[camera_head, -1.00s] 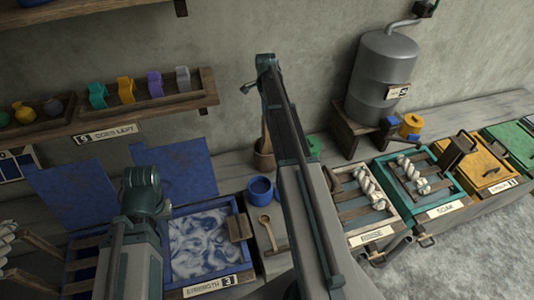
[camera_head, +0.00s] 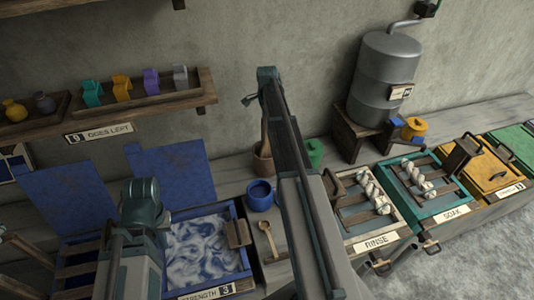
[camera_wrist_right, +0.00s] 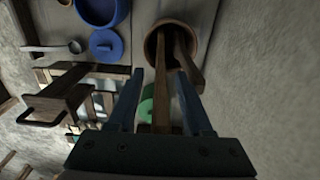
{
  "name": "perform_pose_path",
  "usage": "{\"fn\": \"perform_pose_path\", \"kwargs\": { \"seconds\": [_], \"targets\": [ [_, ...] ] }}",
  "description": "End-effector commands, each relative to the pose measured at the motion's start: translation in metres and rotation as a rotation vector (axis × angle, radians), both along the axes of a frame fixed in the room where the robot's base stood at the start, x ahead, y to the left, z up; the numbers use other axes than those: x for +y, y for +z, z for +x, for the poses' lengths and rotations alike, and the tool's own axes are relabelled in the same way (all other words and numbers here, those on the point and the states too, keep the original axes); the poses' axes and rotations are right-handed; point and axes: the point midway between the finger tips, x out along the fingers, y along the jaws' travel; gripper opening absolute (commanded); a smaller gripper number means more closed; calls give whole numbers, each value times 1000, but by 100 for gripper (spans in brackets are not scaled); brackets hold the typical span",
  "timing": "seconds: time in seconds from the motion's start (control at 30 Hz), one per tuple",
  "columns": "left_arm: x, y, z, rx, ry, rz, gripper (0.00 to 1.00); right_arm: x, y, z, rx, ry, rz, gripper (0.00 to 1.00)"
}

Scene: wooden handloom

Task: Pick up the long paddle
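A long wooden paddle handle (camera_wrist_right: 162,85) rises from a brown pot (camera_wrist_right: 172,42) in the right wrist view. A second wooden handle (camera_wrist_right: 188,62) leans beside it in the same pot. My right gripper (camera_wrist_right: 159,100) is open, with its two blue-grey fingers on either side of the first handle; I cannot tell whether they touch it. In the head view the pot (camera_head: 263,163) stands near the wall with a handle (camera_head: 265,130) sticking up, partly hidden behind my right arm. My right gripper is hidden there. My left arm shows at lower left, but its fingers cannot be made out.
The marbled blue vat (camera_head: 243,262) is at left. Rinse (camera_head: 376,241) and soak (camera_head: 455,212) trays are at right.

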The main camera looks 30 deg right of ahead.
Motion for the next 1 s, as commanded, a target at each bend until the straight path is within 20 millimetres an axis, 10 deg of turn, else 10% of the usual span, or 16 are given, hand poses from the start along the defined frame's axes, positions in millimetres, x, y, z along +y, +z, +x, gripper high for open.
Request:
{"fn": "perform_pose_path", "kwargs": {
  "seconds": [0.27,1.0],
  "targets": [
    [0,0,0,0,0,0,0,0,0,0,0,0,0,0],
    [0,8,0,0,2,0,0,0,8,0,0,0,0,0]
  ]
}}
